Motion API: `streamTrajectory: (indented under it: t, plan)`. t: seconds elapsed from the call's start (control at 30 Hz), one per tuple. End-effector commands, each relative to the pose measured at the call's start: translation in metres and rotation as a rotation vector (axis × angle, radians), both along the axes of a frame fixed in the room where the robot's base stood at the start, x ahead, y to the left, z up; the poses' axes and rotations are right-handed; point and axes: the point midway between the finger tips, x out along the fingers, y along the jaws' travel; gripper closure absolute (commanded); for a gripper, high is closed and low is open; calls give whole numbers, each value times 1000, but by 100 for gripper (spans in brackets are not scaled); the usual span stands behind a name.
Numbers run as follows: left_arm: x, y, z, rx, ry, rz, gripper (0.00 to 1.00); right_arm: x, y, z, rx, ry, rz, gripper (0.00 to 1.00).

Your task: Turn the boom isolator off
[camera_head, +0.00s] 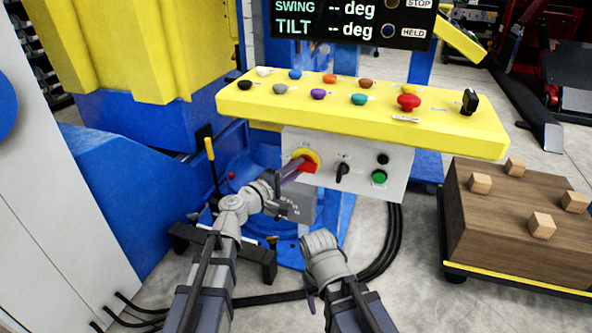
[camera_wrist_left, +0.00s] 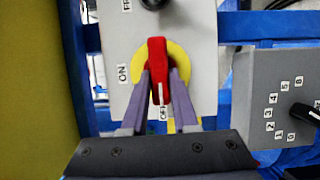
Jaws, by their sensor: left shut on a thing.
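The boom isolator is a red handle (camera_head: 309,167) on a yellow disc, on the front of the light grey panel under the yellow console. In the left wrist view the red handle (camera_wrist_left: 157,60) lies in line with the OFF label (camera_wrist_left: 163,114), its lower end next to it. The ON label (camera_wrist_left: 122,74) is off to the left there. My left gripper (camera_head: 296,169) is shut on the handle, with one purple finger along each side, as the left wrist view (camera_wrist_left: 161,84) shows. My right gripper (camera_head: 311,298) is low in front, apart from the panel, its fingers mostly hidden.
A black selector (camera_head: 342,171) and a green button (camera_head: 379,177) sit right of the isolator. The yellow console (camera_head: 460,125) above carries coloured buttons and a red mushroom button (camera_head: 408,102). A wooden box (camera_head: 480,232) stands at right. A grey box (camera_wrist_left: 265,100) with a numbered dial is nearby.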

Motion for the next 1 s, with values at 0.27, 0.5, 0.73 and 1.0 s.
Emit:
streamTrajectory:
  t: [0.27,0.5,0.73,1.0]
  plan:
    - [-1,0,-1,0,1,-1,71,0,0,0,0,0,0,36]
    - [-1,0,0,-1,1,-1,44,0,0,0,0,0,0,36]
    - [0,0,0,-1,1,0,43,0,0,0,0,0,0,36]
    - [-26,20,0,-1,1,3,43,0,0,0,0,0,0,36]
